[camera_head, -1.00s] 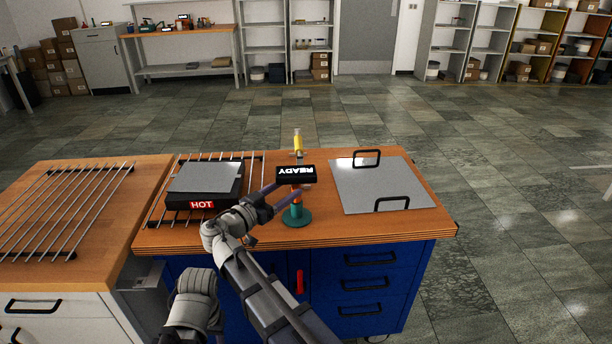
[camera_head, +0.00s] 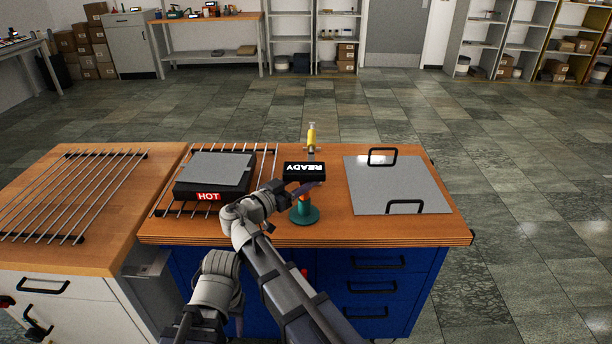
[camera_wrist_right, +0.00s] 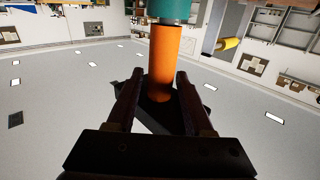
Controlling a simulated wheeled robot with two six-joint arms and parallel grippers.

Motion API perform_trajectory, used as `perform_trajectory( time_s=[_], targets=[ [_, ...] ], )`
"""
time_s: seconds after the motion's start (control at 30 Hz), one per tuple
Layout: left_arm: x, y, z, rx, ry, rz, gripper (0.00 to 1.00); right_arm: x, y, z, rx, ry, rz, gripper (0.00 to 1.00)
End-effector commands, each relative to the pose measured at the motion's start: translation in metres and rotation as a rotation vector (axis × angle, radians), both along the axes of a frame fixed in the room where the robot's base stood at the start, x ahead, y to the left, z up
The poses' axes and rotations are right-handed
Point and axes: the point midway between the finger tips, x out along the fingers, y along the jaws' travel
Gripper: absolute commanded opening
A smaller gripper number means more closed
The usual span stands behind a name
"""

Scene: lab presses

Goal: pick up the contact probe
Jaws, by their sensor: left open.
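An orange handle (camera_head: 305,198), which I take to be the contact probe, stands upright in a round teal stand (camera_head: 304,215) near the table's front edge. In the right wrist view the orange handle (camera_wrist_right: 163,55) runs between the two dark fingers, with the teal part (camera_wrist_right: 170,10) at the top. My right gripper (camera_head: 315,188) is at the handle, its fingers apart on either side; a narrow gap shows on one side. My left gripper (camera_head: 212,322) is low in the picture, before the blue cabinet, away from the probe. Its fingers are hard to make out.
A press marked HOT (camera_head: 212,178) sits left on a wire rack (camera_head: 268,160). A grey plate (camera_head: 375,185) with two handles lies right.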

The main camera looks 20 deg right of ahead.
Motion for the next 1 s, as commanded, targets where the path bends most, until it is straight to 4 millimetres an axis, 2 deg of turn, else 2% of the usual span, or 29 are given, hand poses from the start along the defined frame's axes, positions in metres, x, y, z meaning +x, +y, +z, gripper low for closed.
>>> perform_trajectory(
  time_s=[0.07,0.43,1.0],
  targets=[
    [0.0,-0.0001,0.0,0.0,0.0,0.0,0.5,0.0,-0.0001,0.0,0.0,0.0,0.0,0.42],
    [0.0,-0.0001,0.0,0.0,0.0,0.0,0.5,0.0,-0.0001,-0.0001,0.0,0.0,0.0,0.0],
    [0.0,-0.0001,0.0017,0.0,0.0,0.0,0.5,0.0,-0.0001,0.0017,0.0,0.0,0.0,0.0]
  ],
)
